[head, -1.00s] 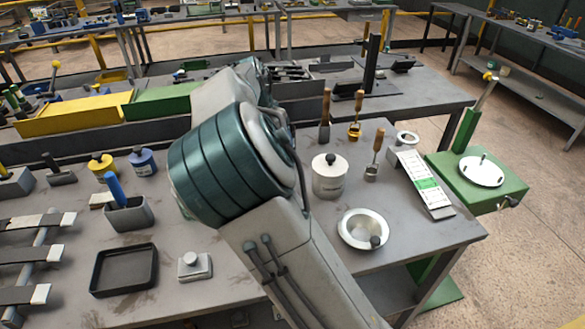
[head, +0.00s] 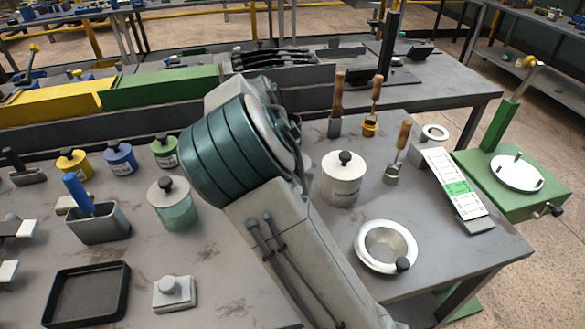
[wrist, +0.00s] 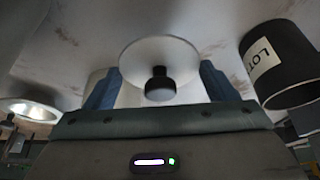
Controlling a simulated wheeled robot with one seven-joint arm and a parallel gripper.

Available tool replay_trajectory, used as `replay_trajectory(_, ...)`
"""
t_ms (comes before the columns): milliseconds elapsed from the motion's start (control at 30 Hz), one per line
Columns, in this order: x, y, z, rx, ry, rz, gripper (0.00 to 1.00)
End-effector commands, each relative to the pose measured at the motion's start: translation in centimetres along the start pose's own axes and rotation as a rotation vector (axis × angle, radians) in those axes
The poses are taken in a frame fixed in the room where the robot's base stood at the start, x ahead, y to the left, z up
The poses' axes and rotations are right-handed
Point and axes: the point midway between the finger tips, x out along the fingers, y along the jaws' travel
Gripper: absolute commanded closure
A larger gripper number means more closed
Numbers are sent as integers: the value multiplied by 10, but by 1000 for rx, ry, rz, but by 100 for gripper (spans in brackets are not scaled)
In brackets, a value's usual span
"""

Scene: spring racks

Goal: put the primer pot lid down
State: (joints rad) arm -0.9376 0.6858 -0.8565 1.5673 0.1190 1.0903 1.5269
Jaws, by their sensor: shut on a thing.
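In the wrist view my gripper (wrist: 160,88) has its two blue fingers shut on a pale round lid (wrist: 150,54) with a black knob. The fingers sit at opposite edges of the lid, and the knob points toward the camera. Whether anything touches the lid's underside cannot be told. In the head view my arm hides the gripper and held lid. A dark pot (wrist: 288,75) marked "LOT" stands right of the gripper in the wrist view. In the head view a white pot (head: 341,190) with a black-knobbed lid stands right of my arm.
A metal bowl (head: 386,243) with a dark knob at its rim sits near the front right. A greenish jar (head: 176,212) and a small green pot (head: 165,154) stand left of my arm. A black tray (head: 86,295) lies front left.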

Motion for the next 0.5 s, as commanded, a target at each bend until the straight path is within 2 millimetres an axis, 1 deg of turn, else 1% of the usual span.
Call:
replay_trajectory(133, 11, 0, 6, -3, 1, 1, 45)
replay_trajectory(300, 33, 0, 16, -4, 1, 0, 45)
replay_trajectory(500, 35, 0, 17, -4, 0, -3, 45)
